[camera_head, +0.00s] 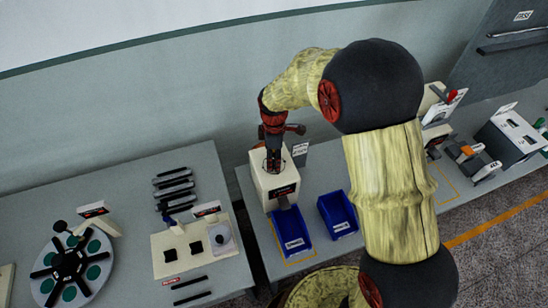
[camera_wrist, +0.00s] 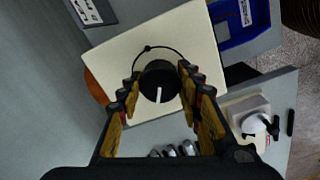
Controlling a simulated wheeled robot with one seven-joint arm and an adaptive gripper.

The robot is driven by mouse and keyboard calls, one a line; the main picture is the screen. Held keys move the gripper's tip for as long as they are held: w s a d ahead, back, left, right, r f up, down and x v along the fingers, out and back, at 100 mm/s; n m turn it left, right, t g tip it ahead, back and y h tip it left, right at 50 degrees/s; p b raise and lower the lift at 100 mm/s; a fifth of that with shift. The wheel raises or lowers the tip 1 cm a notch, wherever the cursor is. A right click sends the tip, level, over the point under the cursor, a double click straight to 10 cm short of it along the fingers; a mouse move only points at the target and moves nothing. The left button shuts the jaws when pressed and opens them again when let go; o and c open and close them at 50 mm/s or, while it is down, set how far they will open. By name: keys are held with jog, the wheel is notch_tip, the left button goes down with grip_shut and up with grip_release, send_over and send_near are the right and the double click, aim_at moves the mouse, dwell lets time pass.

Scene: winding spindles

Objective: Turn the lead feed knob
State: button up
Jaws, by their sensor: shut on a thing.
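The lead feed knob (camera_wrist: 156,80) is a round black dial with a white pointer line. It sits on the cream top face of a box-shaped machine (camera_wrist: 125,50), with a thin black arc printed around it. The pointer line points toward the bottom of the wrist view. My gripper (camera_wrist: 158,79) has its dark and yellow fingers on both sides of the knob and is shut on it. In the camera_head view my gripper (camera_head: 273,164) points down onto the top of the machine (camera_head: 262,190), and hides the knob there.
Two blue bins (camera_head: 291,232) (camera_head: 338,214) stand in front of the machine. A small labelled sign (camera_head: 300,150) is behind it. On the left table are a round plate (camera_head: 70,265) with green discs and a cream fixture board (camera_head: 168,262). More devices (camera_head: 510,135) stand at the right.

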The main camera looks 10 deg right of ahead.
aim_at(274, 158)
jog(key=m+p, duration=0.1)
jog(key=m, duration=0.5)
jog(key=shift+m, duration=0.3)
jog(key=m, duration=0.5)
jog(key=shift+m, duration=0.3)
jog(key=o, duration=1.1)
jog(key=shift+o, duration=0.3)
notch_tip(274, 158, up, 12)
